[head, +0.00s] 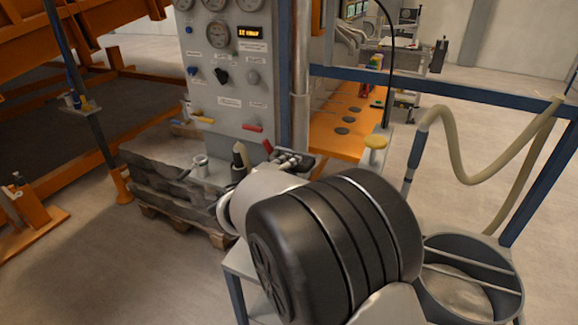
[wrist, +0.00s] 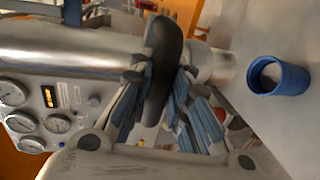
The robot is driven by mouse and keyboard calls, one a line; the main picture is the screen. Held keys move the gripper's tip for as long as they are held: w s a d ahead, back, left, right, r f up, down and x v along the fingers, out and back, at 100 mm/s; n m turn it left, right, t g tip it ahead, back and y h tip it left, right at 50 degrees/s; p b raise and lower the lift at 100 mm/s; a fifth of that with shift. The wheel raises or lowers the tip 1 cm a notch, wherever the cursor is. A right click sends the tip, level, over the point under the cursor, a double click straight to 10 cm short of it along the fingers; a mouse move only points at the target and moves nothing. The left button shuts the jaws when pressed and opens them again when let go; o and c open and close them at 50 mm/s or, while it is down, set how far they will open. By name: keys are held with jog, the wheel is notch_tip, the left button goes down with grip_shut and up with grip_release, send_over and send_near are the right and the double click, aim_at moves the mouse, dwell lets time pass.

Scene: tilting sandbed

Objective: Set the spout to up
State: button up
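In the wrist view a long black rounded piece (wrist: 162,60), which looks like the spout, sits at the silver pipe (wrist: 70,50). My gripper (wrist: 158,98) has its blue-padded fingers on both sides of this piece and appears shut on it. In the head view my gripper (head: 288,160) is in front of the grey gauge panel, near the foot of the upright pipe (head: 299,85). My arm hides most of the spout there, so I cannot tell which way it points.
The gauge panel (head: 228,75) has several dials and coloured handles. A blue cup (wrist: 280,76) stands on a grey surface close to the gripper. A blue frame rail (head: 440,88), a pale hose (head: 462,165) and a grey bin (head: 465,275) are on the right.

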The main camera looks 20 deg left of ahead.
grip_shut()
jog(key=shift+r, duration=0.1)
notch_tip(320, 180, up, 22)
jog(key=p, duration=0.6)
jog(key=shift+o, duration=2.1)
grip_release()
jog(key=shift+o, duration=0.9)
jog(key=shift+f, duration=0.2)
